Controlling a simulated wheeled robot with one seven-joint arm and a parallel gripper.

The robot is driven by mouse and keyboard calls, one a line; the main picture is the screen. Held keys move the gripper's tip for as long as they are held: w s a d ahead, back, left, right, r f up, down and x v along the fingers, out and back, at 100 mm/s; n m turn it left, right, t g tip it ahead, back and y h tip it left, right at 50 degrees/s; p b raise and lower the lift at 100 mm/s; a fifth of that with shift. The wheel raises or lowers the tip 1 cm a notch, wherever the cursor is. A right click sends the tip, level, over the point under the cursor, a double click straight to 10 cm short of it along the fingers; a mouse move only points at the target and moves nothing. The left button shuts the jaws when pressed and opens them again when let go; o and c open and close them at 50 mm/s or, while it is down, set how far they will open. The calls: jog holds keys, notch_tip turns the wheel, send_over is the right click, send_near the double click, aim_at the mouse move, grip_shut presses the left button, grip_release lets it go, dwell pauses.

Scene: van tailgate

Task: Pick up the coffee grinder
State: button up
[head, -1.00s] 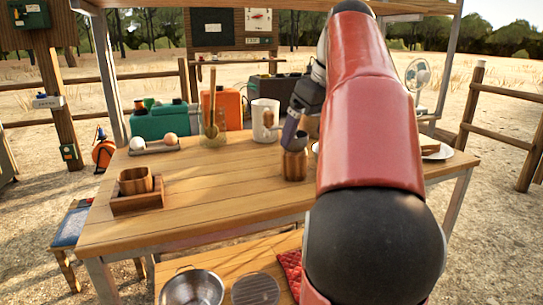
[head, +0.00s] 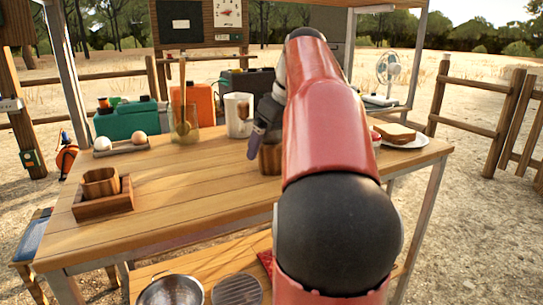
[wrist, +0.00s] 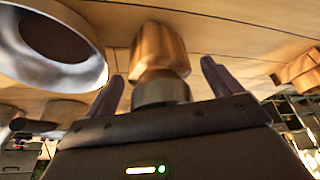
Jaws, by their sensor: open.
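The coffee grinder, a wooden body with a grey metal part, stands on the wooden table (head: 170,205). In the head view its wooden side (head: 270,158) shows just behind my gripper (head: 256,143), partly hidden by it and my arm. In the wrist view the grinder (wrist: 160,50) is in the middle, its grey part close to the palm. My gripper (wrist: 165,88) is open, one purple-grey finger on each side of the grinder. I cannot tell whether either finger touches it.
A white mug (head: 238,128) stands behind the gripper, left of it. A glass jar with a wooden spoon (head: 184,128) is farther left. A plate with a sandwich (head: 400,140) lies to the right. A wooden tray (head: 103,204) holds a wooden cup. The front middle of the table is clear.

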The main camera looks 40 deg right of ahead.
jog(key=shift+c, duration=0.2)
jog(key=c, duration=1.3)
jog(key=shift+c, duration=0.2)
jog(key=shift+r, duration=0.1)
